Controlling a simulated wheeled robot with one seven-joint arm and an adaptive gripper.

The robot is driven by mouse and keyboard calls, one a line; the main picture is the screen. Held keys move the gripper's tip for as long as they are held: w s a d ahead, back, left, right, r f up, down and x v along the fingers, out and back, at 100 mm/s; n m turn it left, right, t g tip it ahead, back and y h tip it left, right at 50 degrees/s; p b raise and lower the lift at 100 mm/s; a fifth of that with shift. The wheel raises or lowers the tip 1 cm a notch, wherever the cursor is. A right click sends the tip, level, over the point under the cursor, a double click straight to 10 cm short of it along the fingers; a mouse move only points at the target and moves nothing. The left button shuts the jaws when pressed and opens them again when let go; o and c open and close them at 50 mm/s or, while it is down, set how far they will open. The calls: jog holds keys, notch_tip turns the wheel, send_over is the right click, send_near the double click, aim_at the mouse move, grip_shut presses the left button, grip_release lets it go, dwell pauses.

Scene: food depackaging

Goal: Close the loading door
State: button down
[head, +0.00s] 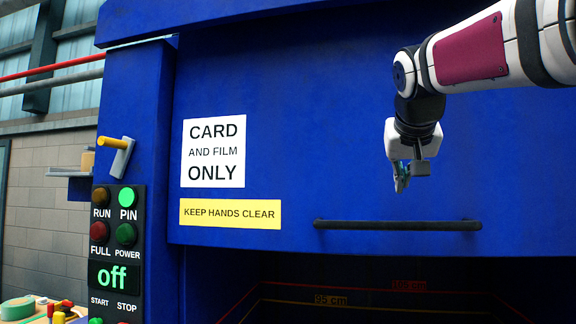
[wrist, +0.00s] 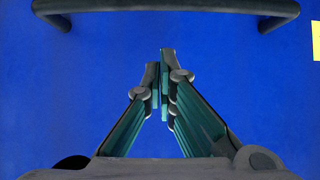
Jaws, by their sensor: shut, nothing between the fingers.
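The loading door (head: 300,110) is a big blue panel on a blue machine. It carries a white "CARD AND FILM ONLY" sign and a yellow "KEEP HANDS CLEAR" label. Its dark horizontal bar handle (head: 398,225) runs along the lower edge, and the handle also shows at the top of the wrist view (wrist: 165,7). Below the door's lower edge is a dark opening (head: 350,285). My gripper (head: 401,186) is in front of the door, above the handle in the head view, and does not touch the handle. Its fingers (wrist: 164,90) are together and empty.
A control panel (head: 117,250) with lamps and a green "off" display is on the left post. A yellow-tipped lever (head: 115,145) sits above it. Coloured items (head: 50,310) lie at the lower left. Red and yellow level lines show inside the opening.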

jog(key=w+d+f, duration=0.1)
jog(key=w+f, duration=0.2)
jog(key=f, duration=0.2)
jog(key=shift+f+p, duration=0.3)
jog(key=shift+p, duration=0.1)
